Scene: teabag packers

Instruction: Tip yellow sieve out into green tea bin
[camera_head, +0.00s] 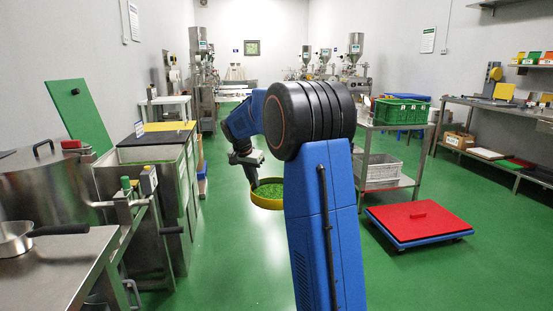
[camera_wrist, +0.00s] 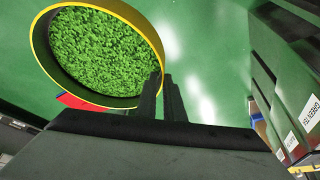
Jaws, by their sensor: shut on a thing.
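The yellow sieve (camera_head: 266,204) is a round pan with a yellow rim, holding green leaves. It also shows in the wrist view (camera_wrist: 151,34), with a bed of green leaves inside. My gripper (camera_head: 256,184) is shut on the sieve's rim, and in the wrist view its two fingers (camera_wrist: 167,97) meet at that rim. The sieve is held level or nearly so above the green floor. In the wrist view, a bin (camera_wrist: 302,112) at the right edge carries a label reading "GREEN TEA".
A steel table (camera_head: 60,250) with a pan is at the front left. A green lid panel (camera_head: 79,115) leans behind the bins. A red-topped dolly (camera_head: 418,219) is on the floor at the right. A steel trolley (camera_head: 401,150) carries crates. Green floor lies open between.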

